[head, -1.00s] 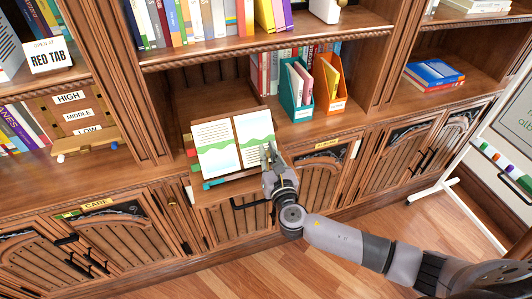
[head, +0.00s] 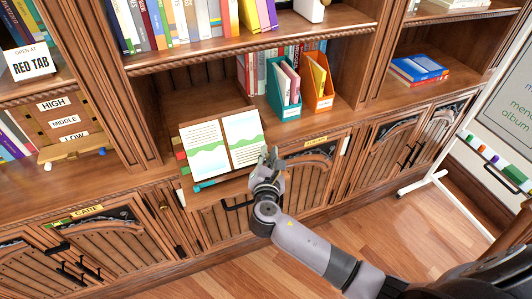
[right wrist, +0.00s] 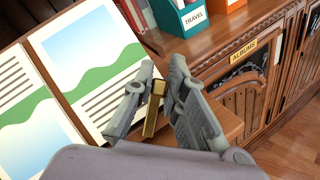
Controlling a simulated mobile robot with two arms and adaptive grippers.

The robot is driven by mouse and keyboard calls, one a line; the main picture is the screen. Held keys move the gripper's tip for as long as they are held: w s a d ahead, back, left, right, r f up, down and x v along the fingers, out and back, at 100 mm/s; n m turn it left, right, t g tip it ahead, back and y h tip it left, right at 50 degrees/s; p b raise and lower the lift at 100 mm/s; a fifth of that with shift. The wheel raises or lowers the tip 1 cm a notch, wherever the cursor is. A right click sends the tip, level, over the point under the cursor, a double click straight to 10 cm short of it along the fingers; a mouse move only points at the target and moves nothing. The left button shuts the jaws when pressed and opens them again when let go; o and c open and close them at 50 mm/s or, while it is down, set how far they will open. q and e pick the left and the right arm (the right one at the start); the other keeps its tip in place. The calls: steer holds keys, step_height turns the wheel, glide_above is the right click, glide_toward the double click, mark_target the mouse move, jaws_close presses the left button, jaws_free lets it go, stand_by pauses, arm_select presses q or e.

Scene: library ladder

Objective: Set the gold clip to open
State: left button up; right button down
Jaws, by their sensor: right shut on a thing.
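The gold clip (right wrist: 153,110) is a narrow gold bar beside the lower right edge of the open book (right wrist: 90,65) in the right wrist view. My right gripper (right wrist: 158,95) has its two grey fingers on either side of the clip and is shut on it. In the head view, the book (head: 219,145) lies open on its sloped stand. There my right gripper (head: 270,158) is at the book's lower right corner and hides the clip. My left gripper is not in view.
A teal file box (head: 284,98) and an orange file box (head: 319,90) stand on the shelf right of the book. Coloured tabs (head: 180,155) stick out at the book's left. Cabinet doors with dark handles lie below. A whiteboard (head: 505,105) stands at right.

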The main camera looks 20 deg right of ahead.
stand_by(0.5)
steer(key=c, duration=1.6)
jaws_free()
steer(key=v, duration=1.2)
